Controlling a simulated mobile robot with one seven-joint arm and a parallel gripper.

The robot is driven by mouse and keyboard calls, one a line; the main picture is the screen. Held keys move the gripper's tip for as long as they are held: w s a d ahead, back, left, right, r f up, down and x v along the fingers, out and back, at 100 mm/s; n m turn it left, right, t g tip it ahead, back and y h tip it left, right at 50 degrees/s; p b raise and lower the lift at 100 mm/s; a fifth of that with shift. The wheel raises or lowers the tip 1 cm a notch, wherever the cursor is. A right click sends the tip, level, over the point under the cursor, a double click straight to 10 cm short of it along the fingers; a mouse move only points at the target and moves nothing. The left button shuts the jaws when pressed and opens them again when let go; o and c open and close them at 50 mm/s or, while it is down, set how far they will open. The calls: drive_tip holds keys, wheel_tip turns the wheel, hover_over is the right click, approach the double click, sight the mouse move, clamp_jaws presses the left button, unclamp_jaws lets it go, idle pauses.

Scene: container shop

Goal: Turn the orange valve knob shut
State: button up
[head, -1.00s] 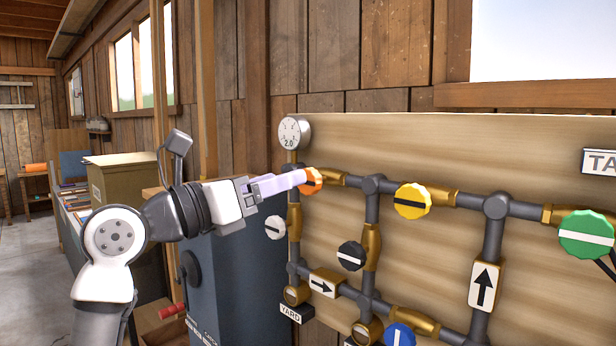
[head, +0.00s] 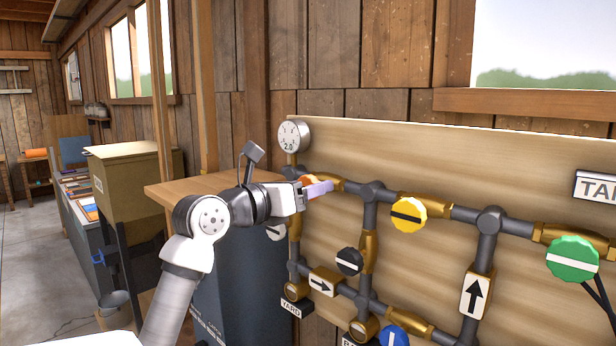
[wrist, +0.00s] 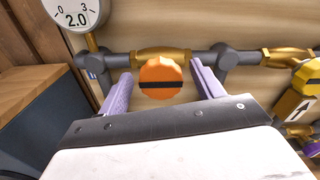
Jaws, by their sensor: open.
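The orange valve knob (wrist: 160,78) sits on a brass valve body (wrist: 163,54) of the top pipe, below the round gauge. In the wrist view its dark stripe lies level, along the pipe. My gripper (wrist: 164,84) is open, with one lilac finger on each side of the knob and a visible gap on both sides. In the head view my gripper (head: 318,188) covers most of the knob, and only a bit of orange (head: 309,180) shows. I cannot tell how deep the fingers reach around the knob.
The gauge (head: 294,136) reads 2.0. A yellow knob (head: 408,214), a green knob (head: 574,259), a black knob (head: 349,261) and a blue knob (head: 393,336) sit on the same pipework. A wooden-topped cabinet (head: 190,190) stands close behind my arm.

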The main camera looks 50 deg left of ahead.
drive_tip(key=shift+w, duration=0.55)
drive_tip(key=c, duration=1)
